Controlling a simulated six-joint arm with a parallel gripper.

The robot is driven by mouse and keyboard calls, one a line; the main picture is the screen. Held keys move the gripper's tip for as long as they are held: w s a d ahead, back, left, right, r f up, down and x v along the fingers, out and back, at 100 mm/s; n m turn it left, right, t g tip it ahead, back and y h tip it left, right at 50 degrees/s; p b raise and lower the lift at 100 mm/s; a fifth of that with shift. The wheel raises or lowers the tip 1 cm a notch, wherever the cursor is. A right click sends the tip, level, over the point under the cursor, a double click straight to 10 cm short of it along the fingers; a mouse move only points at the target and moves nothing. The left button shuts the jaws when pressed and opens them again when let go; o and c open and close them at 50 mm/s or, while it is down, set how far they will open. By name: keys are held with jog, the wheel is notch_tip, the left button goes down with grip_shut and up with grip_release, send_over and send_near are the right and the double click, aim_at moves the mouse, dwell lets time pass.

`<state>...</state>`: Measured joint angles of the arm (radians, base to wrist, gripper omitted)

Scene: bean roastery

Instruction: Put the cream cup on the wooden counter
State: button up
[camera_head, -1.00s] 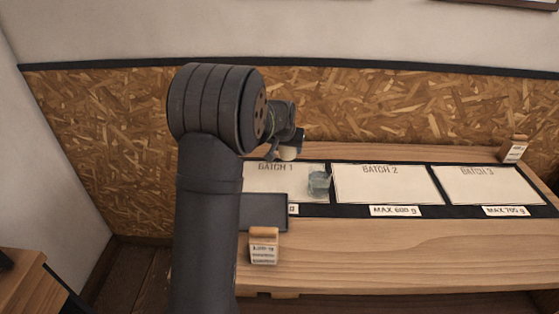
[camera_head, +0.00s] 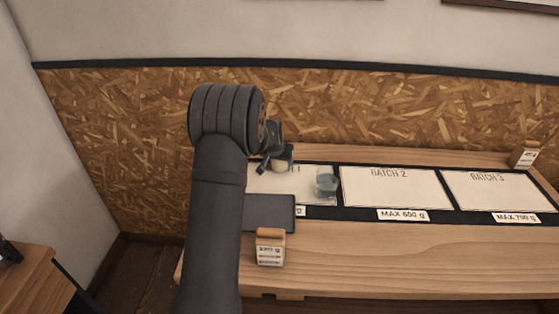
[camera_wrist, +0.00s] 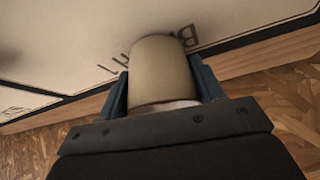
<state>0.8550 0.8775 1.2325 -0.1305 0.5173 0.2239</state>
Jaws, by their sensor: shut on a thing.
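The cream cup (camera_wrist: 162,68) is between the two blue fingers of my gripper (camera_wrist: 164,92) in the wrist view, and the gripper is shut on it. In the head view the cup (camera_head: 279,166) shows small below my gripper (camera_head: 280,158), over the Batch 1 panel; I cannot tell whether it touches the panel. The wooden counter (camera_head: 400,250) runs along the wall, with bare wood in front of the dark mat. My arm hides the counter's left part.
A glass (camera_head: 326,184) stands on the right side of the Batch 1 panel, close to my gripper. A dark grey slab (camera_head: 270,212) and a small label block (camera_head: 270,248) are in front. Another block (camera_head: 525,154) stands at the far right. The Batch 2 panel (camera_head: 395,189) is clear.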

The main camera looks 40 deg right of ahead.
jog(key=shift+f, duration=0.1)
jog(key=o, duration=1)
jog(key=shift+r, duration=0.25)
jog(key=v, duration=1.1)
jog(key=shift+a+r, duration=0.2)
jog(key=shift+r, duration=0.1)
jog(key=shift+s+f, duration=0.1)
jog(key=x, duration=1.2)
jog(key=shift+f, duration=0.15)
jog(key=shift+r, duration=0.25)
